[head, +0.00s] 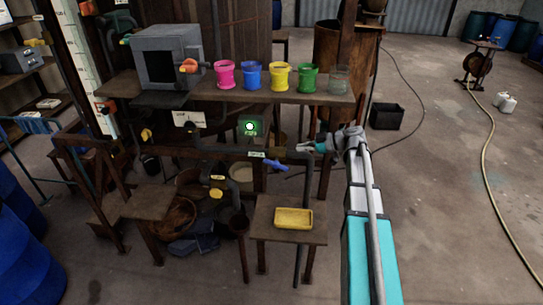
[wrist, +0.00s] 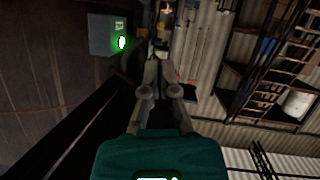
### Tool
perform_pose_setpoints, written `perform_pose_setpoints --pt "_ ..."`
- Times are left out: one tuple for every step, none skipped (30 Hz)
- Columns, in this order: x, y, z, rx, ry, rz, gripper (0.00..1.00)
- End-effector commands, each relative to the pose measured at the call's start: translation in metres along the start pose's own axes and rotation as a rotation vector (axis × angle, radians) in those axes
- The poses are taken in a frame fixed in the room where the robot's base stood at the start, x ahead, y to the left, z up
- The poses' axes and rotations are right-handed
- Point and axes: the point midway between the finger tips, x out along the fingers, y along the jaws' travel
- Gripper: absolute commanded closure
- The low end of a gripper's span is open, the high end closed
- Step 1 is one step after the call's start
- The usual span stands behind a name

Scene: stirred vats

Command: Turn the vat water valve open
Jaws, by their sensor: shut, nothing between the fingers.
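A blue lever handle (head: 275,165) sits on the dark pipe under the shelf, below a small pale label (head: 257,154) too small to read. It may be the vat water valve; I cannot tell for sure. My gripper (head: 303,147) is shut and empty, just right of the blue handle and slightly above it, near the pipe's right end. A gap shows between them. In the wrist view my gripper (wrist: 158,55) has its fingers together in front of the dark frame. The blue handle is not clear there.
A grey box with a green light (head: 250,127) hangs under the shelf (head: 262,92), which carries several coloured pots and a grey box-shaped oven (head: 170,53). A yellow tray (head: 293,218) stands on a low table (head: 265,232). Floor to the right is mostly clear, with a hose (head: 490,180).

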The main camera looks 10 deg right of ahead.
Motion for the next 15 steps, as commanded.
perform_pose_setpoints --pt "0.0002 -0.0002 0.0002 0.0 0.0 0.0 1.0" --pt "0.0003 -0.0003 0.0004 0.0 0.0 0.0 1.0" --pt "0.0004 -0.0005 0.0004 0.0 0.0 0.0 1.0" --pt "0.0005 -0.0005 0.0004 0.001 0.0 -0.001 1.0" --pt "0.0005 -0.0006 0.0004 0.001 -0.001 -0.001 1.0" --pt "0.0006 -0.0006 0.0004 0.001 -0.001 -0.001 1.0" --pt "0.0007 -0.0006 0.0004 0.001 -0.001 -0.001 1.0" --pt "0.0009 -0.0007 0.0005 0.001 -0.001 -0.001 1.0" --pt "0.0014 -0.0008 0.0005 0.002 -0.001 -0.001 1.0" --pt "0.002 -0.0008 0.0006 0.002 -0.001 -0.001 1.0" --pt "0.0028 -0.0008 0.0007 0.002 -0.001 -0.001 1.0" --pt "0.0042 -0.0008 0.0009 0.002 -0.001 -0.002 1.0" --pt "0.0055 -0.0008 0.001 0.002 -0.001 -0.002 1.0" --pt "0.0071 -0.0009 0.0012 0.002 -0.001 -0.002 1.0" --pt "0.0097 -0.0009 0.0014 0.002 -0.001 -0.002 1.0"
